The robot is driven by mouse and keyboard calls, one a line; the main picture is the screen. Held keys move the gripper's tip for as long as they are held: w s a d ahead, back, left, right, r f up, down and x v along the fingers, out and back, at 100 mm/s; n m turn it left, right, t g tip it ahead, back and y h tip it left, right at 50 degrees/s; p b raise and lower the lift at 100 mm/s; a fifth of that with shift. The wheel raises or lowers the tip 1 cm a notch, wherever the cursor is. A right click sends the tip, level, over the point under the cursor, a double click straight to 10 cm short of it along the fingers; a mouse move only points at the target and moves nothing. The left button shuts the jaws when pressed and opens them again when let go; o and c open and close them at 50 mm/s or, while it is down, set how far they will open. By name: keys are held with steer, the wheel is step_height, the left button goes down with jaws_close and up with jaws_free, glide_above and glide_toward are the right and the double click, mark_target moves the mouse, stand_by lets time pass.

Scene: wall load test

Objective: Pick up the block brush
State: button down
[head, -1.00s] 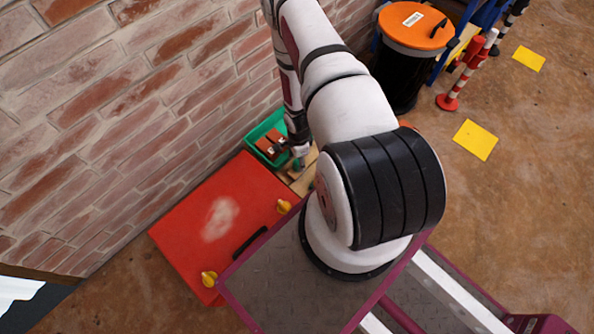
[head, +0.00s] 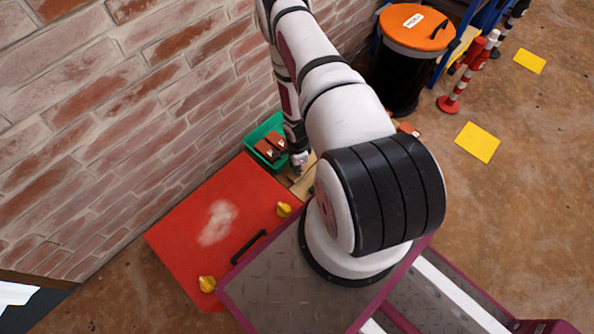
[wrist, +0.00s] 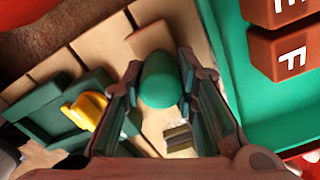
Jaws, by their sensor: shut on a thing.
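My gripper (wrist: 159,68) is shut on a green, rounded thing in the wrist view, which I take to be the block brush (wrist: 160,80). One finger lies on each side of it. A pale tan piece (wrist: 150,38) shows just beyond the green part; I cannot tell if it belongs to the brush. The brush is over or on light wooden slats, and I cannot tell whether it is clear of them. In the head view my gripper (head: 298,162) is low beside the green bin, and the brush is hidden there.
A green bin (wrist: 268,112) with lettered red-brown blocks (wrist: 285,52) stands at the right of the wrist view. A dark green thing with a yellow part (wrist: 86,110) lies at left. In the head view, a red cabinet (head: 190,215) and brick wall (head: 130,110) are close by.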

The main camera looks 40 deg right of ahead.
steer(key=shift+r, duration=0.1)
step_height(320, 180, up, 10)
steer(key=p, duration=0.4)
